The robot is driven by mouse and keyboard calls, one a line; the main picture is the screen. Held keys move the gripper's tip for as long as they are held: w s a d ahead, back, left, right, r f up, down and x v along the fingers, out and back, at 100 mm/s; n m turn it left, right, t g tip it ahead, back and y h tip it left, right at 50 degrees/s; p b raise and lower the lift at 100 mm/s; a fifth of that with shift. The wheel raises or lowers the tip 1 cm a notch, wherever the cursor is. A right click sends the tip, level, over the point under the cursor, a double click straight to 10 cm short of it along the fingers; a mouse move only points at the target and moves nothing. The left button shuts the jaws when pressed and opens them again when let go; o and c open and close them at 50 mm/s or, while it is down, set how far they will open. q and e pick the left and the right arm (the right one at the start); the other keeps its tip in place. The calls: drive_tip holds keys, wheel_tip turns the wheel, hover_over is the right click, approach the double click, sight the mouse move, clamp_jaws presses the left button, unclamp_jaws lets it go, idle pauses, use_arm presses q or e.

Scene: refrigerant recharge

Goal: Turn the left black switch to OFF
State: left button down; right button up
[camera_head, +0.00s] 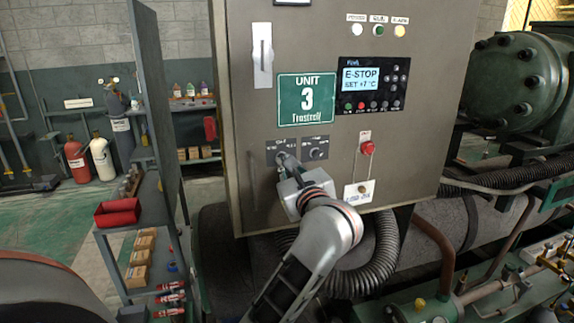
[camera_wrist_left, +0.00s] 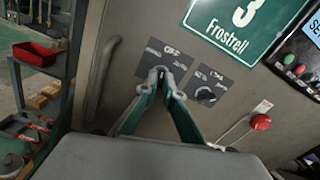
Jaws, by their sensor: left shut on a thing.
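The left black switch sits on a dark label plate (camera_head: 277,147) on the front of the grey cabinet; the plate also shows in the wrist view (camera_wrist_left: 150,61). My left gripper (camera_head: 283,161) reaches up to it from below. In the wrist view its two fingertips (camera_wrist_left: 161,76) are close together, shut on the left black switch, which they mostly hide. The switch's exact pointer angle cannot be read. The right black switch (camera_head: 316,153) sits just to the right on its own plate, untouched, and shows in the wrist view (camera_wrist_left: 205,93). My right gripper is not in view.
On the cabinet (camera_head: 240,185), a red knob (camera_head: 367,148) lies right of the switches. A display (camera_head: 361,79) reading E-STOP is above, beside the green Unit 3 sign (camera_head: 306,99). A shelf with a red bin (camera_head: 118,212) stands left.

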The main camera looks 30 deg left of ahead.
use_arm(q)
drive_tip(key=shift+s+a+r+m, duration=0.1)
drive_tip(key=shift+r+m, duration=0.05)
drive_tip(key=shift+m, duration=0.75)
drive_tip(key=c, duration=2.2)
unclamp_jaws()
drive_tip(key=shift+c, duration=0.2)
drive_tip(key=shift+s, duration=0.15)
